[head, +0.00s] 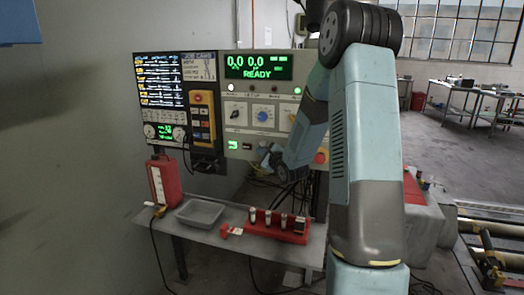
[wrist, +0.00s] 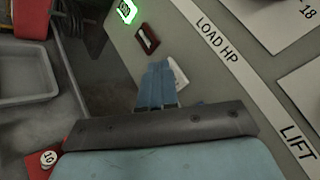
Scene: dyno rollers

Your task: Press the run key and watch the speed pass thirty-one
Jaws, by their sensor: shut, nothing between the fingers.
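The control panel's display (head: 258,67) reads 0.0 0.0 and READY in green. A lit green key (head: 232,145) sits low on the panel; it also shows at the top of the wrist view (wrist: 126,10). A dark red key (head: 247,146) is beside it and also shows in the wrist view (wrist: 147,38). My gripper (head: 265,150) is low in front of the panel, fingers shut and empty. In the wrist view its blue fingertips (wrist: 160,72) partly cover a white piece (wrist: 179,73) on the panel. I cannot tell whether they touch it, nor read which key is run.
A shelf (head: 210,237) below holds a red jug (head: 164,181), a grey tray (head: 200,212) and a red rack (head: 277,227). A yellow pendant (head: 202,118) hangs left of the keys. My arm hides the panel's right side.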

